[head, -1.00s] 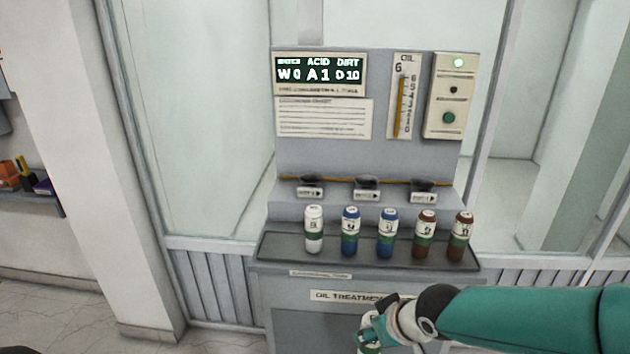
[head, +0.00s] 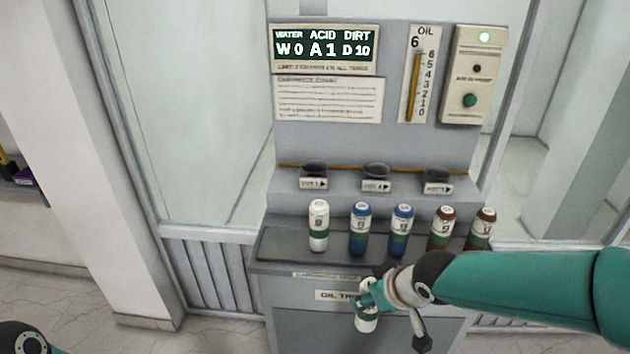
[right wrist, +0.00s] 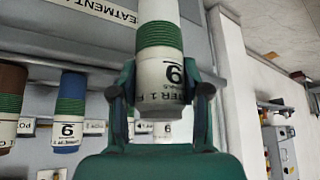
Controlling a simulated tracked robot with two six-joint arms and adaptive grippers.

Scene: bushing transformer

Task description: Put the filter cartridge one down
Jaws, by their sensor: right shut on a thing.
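My right gripper (head: 368,298) is shut on a white filter cartridge (head: 366,321) with a green band. It holds the cartridge in front of the cabinet, below the tray edge and near the oil treatment label. In the right wrist view the cartridge (right wrist: 160,75) sits between the two gripper fingers (right wrist: 164,98), with dark print on its white body. My left gripper is not in view.
Two blue cartridges (head: 360,228) and two brown ones (head: 442,228) also stand on the tray. Three dark round openings with labels (head: 314,171) line the step behind. The display (head: 324,48) reads W 0, A 1, D 10. The tray's far left end is bare.

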